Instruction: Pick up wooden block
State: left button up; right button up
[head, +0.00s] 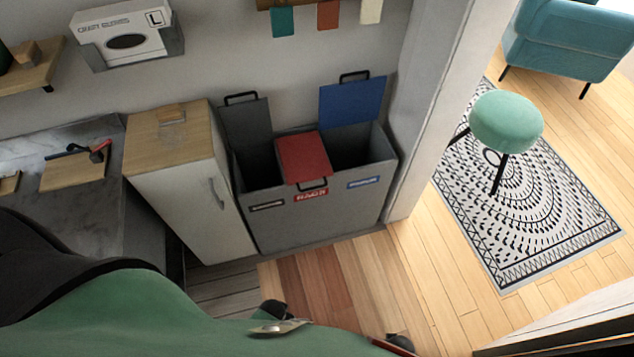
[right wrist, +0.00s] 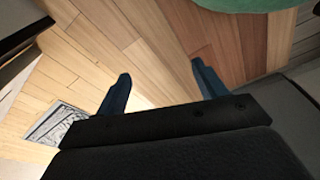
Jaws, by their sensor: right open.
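A small wooden block (head: 172,114) lies on the wooden top of the white cabinet (head: 168,140) in the head view. Another small wooden piece (head: 25,53) sits on the wall shelf at the upper left; I cannot tell which one the task means. My right gripper (right wrist: 162,85) is open and empty in the right wrist view, with its two blue fingers wide apart above the wood floor. No block shows in that view. My left gripper is not in view.
A grey bin unit (head: 322,215) with a red lid (head: 303,157) shut and two other lids raised stands right of the cabinet. A dark counter (head: 90,215) holds a board (head: 70,174) and a tool. A green stool (head: 506,122) stands on a patterned rug (head: 560,225).

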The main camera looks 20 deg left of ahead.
aim_at(168, 115)
jog(key=u, duration=1.5)
jog(key=j+z, duration=0.1)
jog(key=j, duration=0.1)
